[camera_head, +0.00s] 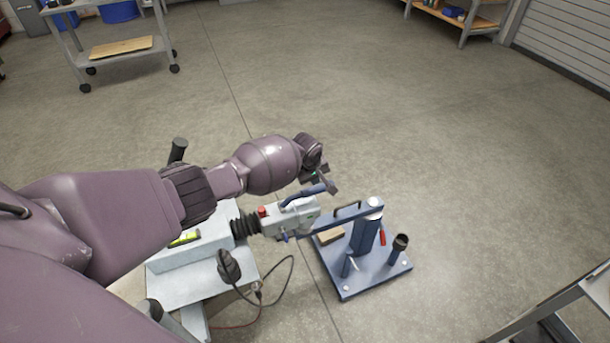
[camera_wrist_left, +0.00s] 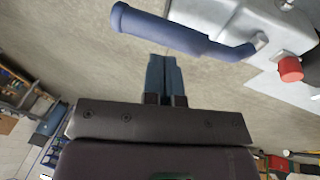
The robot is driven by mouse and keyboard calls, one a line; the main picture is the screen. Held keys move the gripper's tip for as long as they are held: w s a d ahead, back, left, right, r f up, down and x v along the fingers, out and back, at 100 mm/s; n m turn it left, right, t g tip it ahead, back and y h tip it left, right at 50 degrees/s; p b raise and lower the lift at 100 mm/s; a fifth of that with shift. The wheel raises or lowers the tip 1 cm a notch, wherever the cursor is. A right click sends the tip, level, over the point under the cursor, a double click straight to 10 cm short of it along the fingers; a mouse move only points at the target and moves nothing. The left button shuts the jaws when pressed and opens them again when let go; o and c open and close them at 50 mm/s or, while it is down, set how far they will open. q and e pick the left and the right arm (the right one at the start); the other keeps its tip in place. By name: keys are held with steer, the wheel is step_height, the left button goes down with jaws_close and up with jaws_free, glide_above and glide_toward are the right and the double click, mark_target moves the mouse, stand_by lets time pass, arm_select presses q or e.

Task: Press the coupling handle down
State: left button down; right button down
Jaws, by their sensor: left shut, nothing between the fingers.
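The coupling handle (camera_head: 303,194) is a blue bar on top of the pale grey trailer coupling (camera_head: 297,217). In the left wrist view the handle (camera_wrist_left: 160,30) crosses the upper part, its rounded free end at the left and its bent end joining the coupling (camera_wrist_left: 240,22). A red knob (camera_head: 262,211) sits behind it. My left gripper (camera_head: 333,187) is by the handle's free end; its fingers (camera_wrist_left: 164,62) are shut together and empty, pointing toward the handle. I cannot tell whether they touch it. My right gripper is not in view.
A blue tow stand (camera_head: 365,235) on a blue base plate stands under the coupling's front. A black bellows (camera_head: 246,225) and a cable loop (camera_head: 285,285) lie behind the coupling. A cart (camera_head: 120,48) stands far left and a frame (camera_head: 560,310) at lower right. Open floor lies beyond.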

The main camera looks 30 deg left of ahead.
mark_target(319, 187)
arm_select(q)
steer(key=f+g, duration=0.1)
steer(key=w+d+f+y+b, duration=0.1)
steer(key=f, duration=0.1)
steer(key=shift+d+g, duration=0.1)
steer(key=shift+g, duration=0.3)
steer(key=shift+w+d+f+g+y+b, duration=0.15)
steer(key=shift+w+f+g+y+b, duration=0.15)
steer(key=shift+y+b, duration=0.3)
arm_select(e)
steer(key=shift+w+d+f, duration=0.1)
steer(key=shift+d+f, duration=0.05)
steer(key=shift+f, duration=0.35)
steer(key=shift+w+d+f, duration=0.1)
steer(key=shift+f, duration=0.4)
arm_select(q)
steer(key=shift+f, duration=0.1)
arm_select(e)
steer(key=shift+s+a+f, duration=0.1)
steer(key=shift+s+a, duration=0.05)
